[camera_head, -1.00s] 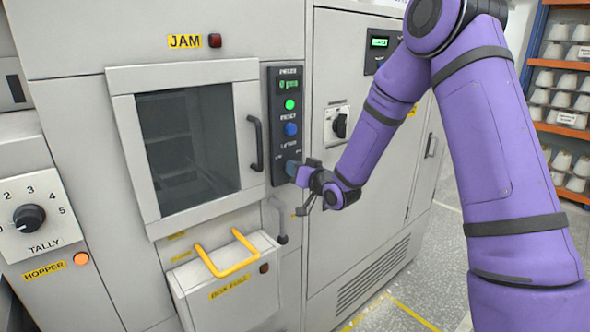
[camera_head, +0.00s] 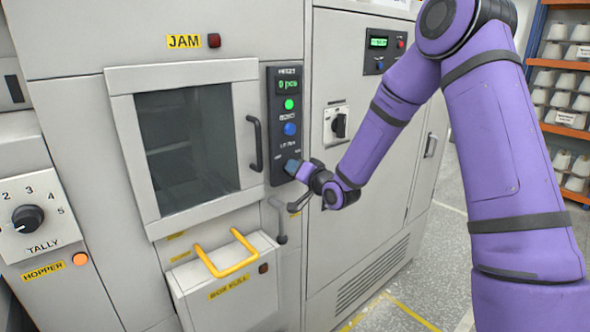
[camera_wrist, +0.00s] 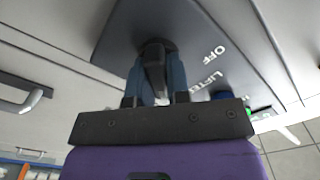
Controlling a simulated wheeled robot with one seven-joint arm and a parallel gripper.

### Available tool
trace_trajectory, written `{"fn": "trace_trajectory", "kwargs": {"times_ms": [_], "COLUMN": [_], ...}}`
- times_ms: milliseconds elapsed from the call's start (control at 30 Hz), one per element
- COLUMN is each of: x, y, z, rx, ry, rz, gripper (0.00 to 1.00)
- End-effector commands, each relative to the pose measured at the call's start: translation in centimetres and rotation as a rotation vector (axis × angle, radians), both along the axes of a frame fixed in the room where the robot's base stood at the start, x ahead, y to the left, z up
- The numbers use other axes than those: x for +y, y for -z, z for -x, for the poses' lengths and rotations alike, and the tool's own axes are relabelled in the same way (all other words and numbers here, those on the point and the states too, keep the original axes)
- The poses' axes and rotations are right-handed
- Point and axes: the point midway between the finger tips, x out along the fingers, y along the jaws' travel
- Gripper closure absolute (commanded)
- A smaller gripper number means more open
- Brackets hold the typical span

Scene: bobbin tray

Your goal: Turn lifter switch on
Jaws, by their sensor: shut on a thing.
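The lifter switch (camera_wrist: 153,57) is a black knob with a raised ridge on the dark control panel (camera_head: 281,178). In the wrist view, the white words OFF and LIFTER show on the panel to its right. My gripper (camera_wrist: 156,72) has its two blue-grey fingers shut on the switch, one on each side of the ridge. In the head view my gripper (camera_head: 291,167) is at the lower end of the panel and hides the switch. Which position the switch points to cannot be told clearly.
A green lit button (camera_head: 289,104) and a blue button (camera_head: 290,129) sit above on the panel. A windowed door with a dark handle (camera_head: 255,143) is just left. A box with a yellow handle (camera_head: 228,262) juts out below left. Floor is free at right.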

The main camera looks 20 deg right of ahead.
Motion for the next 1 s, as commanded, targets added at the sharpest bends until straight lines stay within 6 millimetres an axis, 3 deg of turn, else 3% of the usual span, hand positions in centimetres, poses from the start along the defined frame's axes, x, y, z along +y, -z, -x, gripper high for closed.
{"fn": "trace_trajectory", "kwargs": {"times_ms": [167, 200, 300, 667, 1000], "x": [0.0, 0.0, 0.0, -0.2, -2.4], "y": [0.1, 0.1, 0.1, 0.1, 0.1], "z": [0.1, 0.1, 0.0, 0.4, 5.5], "rx": [0.003, 0.003, 0.003, 0.002, 0.003], "ry": [0.000, 0.000, 0.000, 0.001, 0.002], "rz": [-0.001, -0.001, -0.001, 0.001, 0.000], "gripper": [1.00, 0.81, 0.58, 0.57, 0.57]}}
